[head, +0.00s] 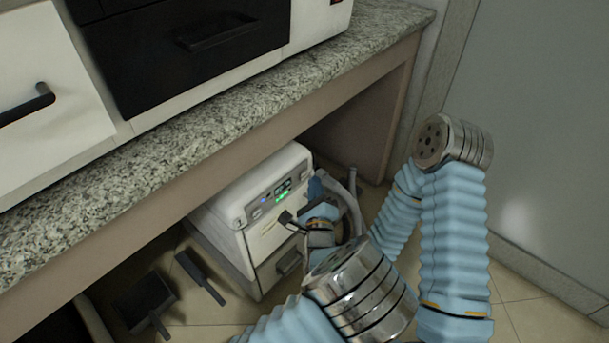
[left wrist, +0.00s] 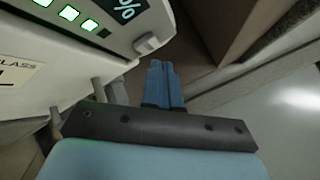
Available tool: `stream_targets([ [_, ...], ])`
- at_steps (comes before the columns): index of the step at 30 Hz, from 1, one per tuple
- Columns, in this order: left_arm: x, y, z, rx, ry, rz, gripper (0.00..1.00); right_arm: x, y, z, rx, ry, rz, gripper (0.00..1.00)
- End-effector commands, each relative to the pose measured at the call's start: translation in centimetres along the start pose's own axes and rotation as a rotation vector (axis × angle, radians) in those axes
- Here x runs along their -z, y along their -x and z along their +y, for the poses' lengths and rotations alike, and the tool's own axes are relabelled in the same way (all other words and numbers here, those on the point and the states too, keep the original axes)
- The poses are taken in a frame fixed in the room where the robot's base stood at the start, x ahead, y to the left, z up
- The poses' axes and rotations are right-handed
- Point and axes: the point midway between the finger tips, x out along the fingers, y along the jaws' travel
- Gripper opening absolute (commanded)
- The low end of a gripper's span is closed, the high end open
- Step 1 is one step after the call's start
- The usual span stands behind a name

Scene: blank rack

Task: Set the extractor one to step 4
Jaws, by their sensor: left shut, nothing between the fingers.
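The extractor (head: 250,208) is a white box standing on the floor under the counter, with a blue and green lit panel (head: 281,191) on its front. In the left wrist view the panel (left wrist: 118,48) is close at upper left. It shows three lit green squares, a dark square after them, a dark display with a % sign and a grey raised button (left wrist: 150,43). My left gripper (head: 316,186) is at the right side of the panel. Its blue fingers (left wrist: 163,68) are shut and empty, just below the button in the picture; contact cannot be told. My right gripper is not in view.
The granite counter (head: 190,140) overhangs the extractor. A pale hose (head: 352,200) curves beside its right side. Dark tools (head: 200,277) lie or stand at its left. Tiled floor is open at lower right, near a grey wall (head: 535,120).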

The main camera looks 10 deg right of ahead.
Motion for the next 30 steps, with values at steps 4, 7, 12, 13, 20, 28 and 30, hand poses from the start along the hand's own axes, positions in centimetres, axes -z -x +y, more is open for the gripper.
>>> stream_targets([
  [4,0.0,0.0,0.0,0.0,0.0,0.0,0.0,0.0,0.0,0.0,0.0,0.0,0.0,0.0],
  [7,-0.05,-0.07,0.06,0.0,0.0,0.0,0.0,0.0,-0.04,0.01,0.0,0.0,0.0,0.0],
  [12,-0.31,-0.45,0.36,-0.001,0.0,0.0,0.0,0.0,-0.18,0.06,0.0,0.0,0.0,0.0],
  [13,-0.36,-0.51,0.4,-0.001,0.0,0.0,0.0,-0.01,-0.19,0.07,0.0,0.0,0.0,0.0],
  [20,-0.44,-0.6,0.42,-0.001,0.0,0.0,0.0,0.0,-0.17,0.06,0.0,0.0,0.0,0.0],
  [28,-0.5,-0.67,0.47,0.0,0.0,0.0,0.0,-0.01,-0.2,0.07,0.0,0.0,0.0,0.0],
  [30,-0.54,-0.72,0.52,0.0,0.0,0.0,0.0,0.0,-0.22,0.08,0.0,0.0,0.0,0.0],
])
